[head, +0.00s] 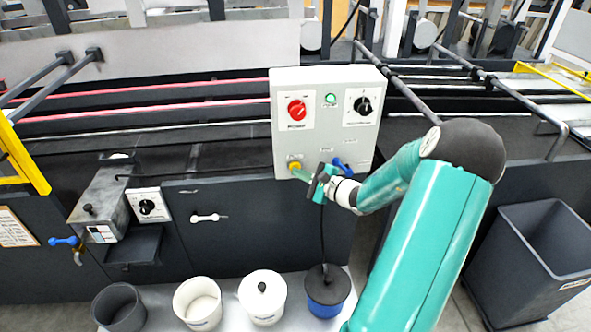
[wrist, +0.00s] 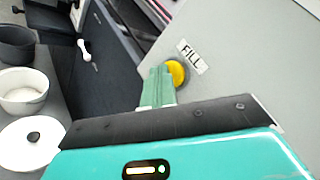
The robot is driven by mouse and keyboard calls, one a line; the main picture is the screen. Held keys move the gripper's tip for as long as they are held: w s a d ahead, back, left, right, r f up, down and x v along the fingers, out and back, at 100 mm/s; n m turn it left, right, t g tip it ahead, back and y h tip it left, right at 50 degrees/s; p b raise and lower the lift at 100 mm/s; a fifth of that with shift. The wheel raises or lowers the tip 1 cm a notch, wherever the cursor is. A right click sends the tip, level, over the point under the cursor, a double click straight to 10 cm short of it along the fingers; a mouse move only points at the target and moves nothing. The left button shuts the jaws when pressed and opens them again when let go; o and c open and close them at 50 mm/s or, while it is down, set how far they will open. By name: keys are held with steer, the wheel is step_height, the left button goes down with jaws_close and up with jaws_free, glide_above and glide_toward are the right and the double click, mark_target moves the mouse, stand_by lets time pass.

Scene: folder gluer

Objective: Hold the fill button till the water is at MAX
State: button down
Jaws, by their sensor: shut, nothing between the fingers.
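The yellow fill button (head: 294,166) sits at the lower left of the grey control box's front. In the wrist view the button (wrist: 178,73) shows beside a label reading FILL. My gripper (head: 303,174) is shut and empty, with its fingertips at the button. In the wrist view the closed green fingertips (wrist: 160,72) overlap the button's left edge; I cannot tell whether they press it. A blue pot (head: 326,296) with a dark top and a black hose stands below the box. No water level or MAX mark can be made out.
The control box (head: 323,128) also carries a red knob (head: 297,109), a green light (head: 330,99), a black dial (head: 363,105) and a blue-handled valve (head: 343,164). Several pots, including a white lidded one (head: 262,303), stand below. A dark bin (head: 540,255) is at right.

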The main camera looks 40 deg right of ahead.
steer(key=shift+s+a, duration=0.55)
steer(key=shift+s, duration=0.2)
steer(key=s+a, duration=0.2)
steer(key=s, duration=0.2)
steer(key=shift+s+a, duration=0.1)
steer(key=shift+a, duration=0.3)
stand_by(0.5)
